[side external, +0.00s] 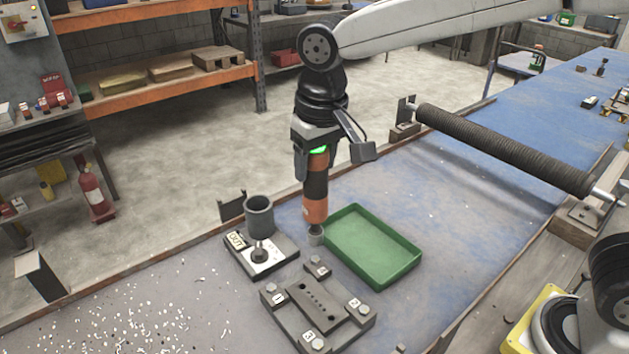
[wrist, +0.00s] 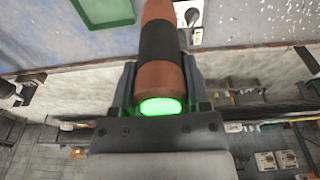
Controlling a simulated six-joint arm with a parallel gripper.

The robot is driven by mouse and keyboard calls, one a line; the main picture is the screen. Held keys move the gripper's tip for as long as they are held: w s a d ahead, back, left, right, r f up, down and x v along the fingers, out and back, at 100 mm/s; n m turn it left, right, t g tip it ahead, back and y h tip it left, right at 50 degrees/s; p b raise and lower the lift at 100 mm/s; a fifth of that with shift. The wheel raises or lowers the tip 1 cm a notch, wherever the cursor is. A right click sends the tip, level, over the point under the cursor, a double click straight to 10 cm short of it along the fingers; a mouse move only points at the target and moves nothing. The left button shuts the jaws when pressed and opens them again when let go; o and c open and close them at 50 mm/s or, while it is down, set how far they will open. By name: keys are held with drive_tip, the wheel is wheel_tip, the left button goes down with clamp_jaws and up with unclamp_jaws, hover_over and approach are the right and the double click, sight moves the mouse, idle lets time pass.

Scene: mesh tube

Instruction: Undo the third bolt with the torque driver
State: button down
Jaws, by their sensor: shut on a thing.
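My gripper (side external: 317,165) is shut on the torque driver (side external: 316,195), which has an orange and black body and hangs upright. Its grey socket end (side external: 316,236) is in the air, behind and above the far corner of a dark bolt block (side external: 318,305). In the wrist view, my gripper's fingers (wrist: 160,82) flank the driver (wrist: 158,40), and a green light glows at its near end. The block has bolts at its corners; the third bolt (side external: 318,344), beside a tag that looks like 3, is at the front corner. The driver's lower end is outside the wrist view.
A green tray (side external: 408,275) lies right of the driver. A plate tagged OUT (side external: 237,240) with an upright metal stub, and a grey cup (side external: 259,215), stand to the left. A dark mesh tube (side external: 500,145) spans the bench behind. White bits litter the front left.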

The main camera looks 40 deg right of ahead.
drive_tip(key=shift+a, duration=0.1)
drive_tip(key=s+a+r+n, duration=0.1)
drive_tip(key=s+a+n, duration=0.5)
drive_tip(key=s+a, duration=0.3)
drive_tip(key=s, duration=0.4)
drive_tip(key=shift+a+r+y, duration=0.2)
drive_tip(key=shift+a+y, duration=0.15)
drive_tip(key=shift+y, duration=0.05)
drive_tip(key=shift+s+f, duration=0.1)
drive_tip(key=shift+f, duration=0.05)
wheel_tip(320, 180, down, 6)
drive_tip(key=shift+f, duration=0.15)
idle(0.4)
drive_tip(key=shift+f, duration=0.55)
idle(2.0)
drive_tip(key=shift+d+f, duration=0.1)
idle(0.8)
drive_tip(key=shift+s+r, duration=0.1)
drive_tip(key=shift+r, duration=0.15)
idle(0.4)
